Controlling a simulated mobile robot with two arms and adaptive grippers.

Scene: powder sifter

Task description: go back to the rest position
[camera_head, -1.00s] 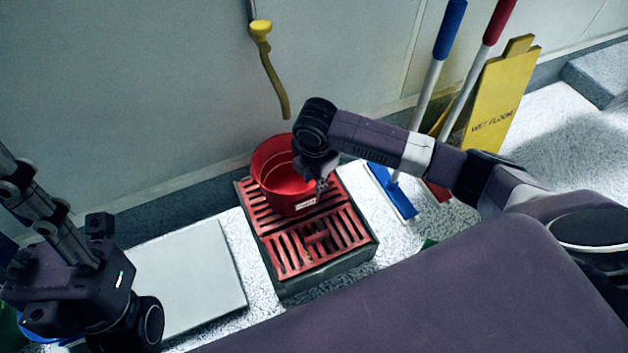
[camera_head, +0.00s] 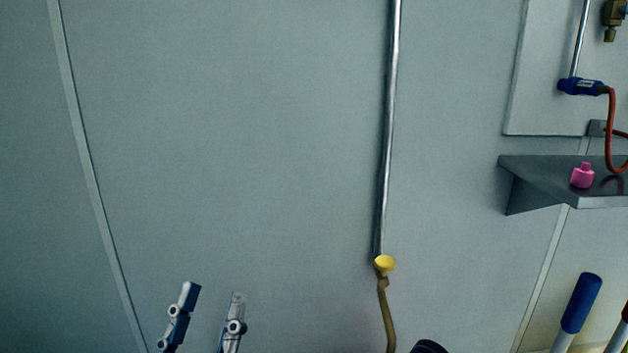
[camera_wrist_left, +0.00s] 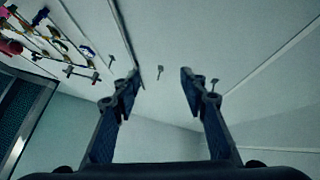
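My left gripper (camera_head: 208,310) shows at the bottom left of the head view, its two fingers pointing up and spread apart with nothing between them. My right gripper is not in the head view; only a dark rounded piece that may be my right arm shows at the bottom edge.
A metal pipe with a yellow fitting (camera_head: 384,265) runs down the wall. At the right, a grey shelf (camera_head: 530,170) juts out and holds a pink bottle (camera_head: 583,176). A blue handle (camera_head: 581,302) stands below it.

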